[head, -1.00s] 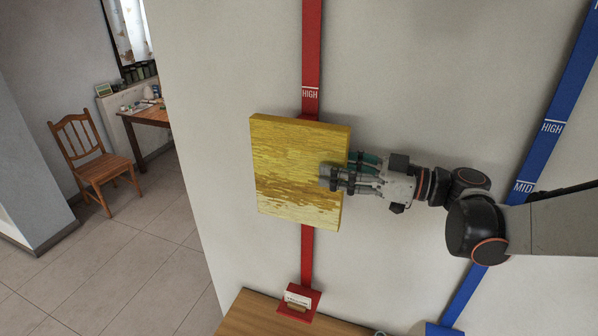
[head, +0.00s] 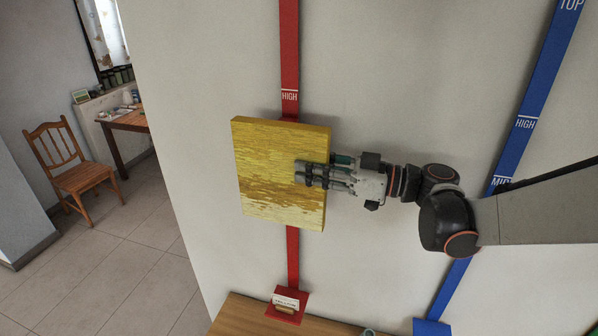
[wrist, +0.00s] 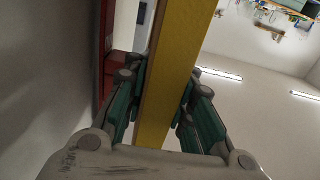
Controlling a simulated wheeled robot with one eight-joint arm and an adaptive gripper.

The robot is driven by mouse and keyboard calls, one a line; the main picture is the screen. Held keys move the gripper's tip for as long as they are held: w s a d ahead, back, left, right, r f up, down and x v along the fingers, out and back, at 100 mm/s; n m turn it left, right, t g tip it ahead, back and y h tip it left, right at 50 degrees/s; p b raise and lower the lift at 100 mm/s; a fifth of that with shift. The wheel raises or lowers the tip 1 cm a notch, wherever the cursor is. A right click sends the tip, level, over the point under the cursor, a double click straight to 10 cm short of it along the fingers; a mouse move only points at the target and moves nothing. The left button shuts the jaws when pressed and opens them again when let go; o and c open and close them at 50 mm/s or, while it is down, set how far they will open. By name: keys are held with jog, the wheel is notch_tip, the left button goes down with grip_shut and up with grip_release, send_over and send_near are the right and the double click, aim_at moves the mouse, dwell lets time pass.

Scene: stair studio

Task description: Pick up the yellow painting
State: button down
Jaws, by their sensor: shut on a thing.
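The yellow painting (head: 268,190) is a square panel with pale and ochre yellow streaks. In the head view it is upright in front of a red vertical strip (head: 290,60) on the wall. My gripper (head: 308,174) is shut on its right edge. In the wrist view the painting's yellow edge (wrist: 172,75) runs between the two teal fingers of my gripper (wrist: 160,105), one on each side. The painting hides the strip's middle. A gap to the wall seems to show, but I cannot tell its exact size.
A blue strip (head: 518,135) with height labels runs down the wall at right. A wooden surface (head: 240,316) lies below, with a small labelled red holder (head: 287,304) at the red strip's foot. A chair (head: 70,170) and a table (head: 125,121) stand at far left beyond open floor.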

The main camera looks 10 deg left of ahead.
aim_at(313, 139)
jog(key=shift+r, duration=0.1)
jog(key=r, duration=0.6)
jog(key=shift+s+r, duration=0.2)
jog(key=shift+r, duration=0.15)
jog(key=s+a+b, duration=0.1)
jog(key=s+a, duration=0.1)
jog(key=s, duration=1.7)
jog(key=shift+s+a, duration=0.2)
jog(key=shift+a, duration=0.2)
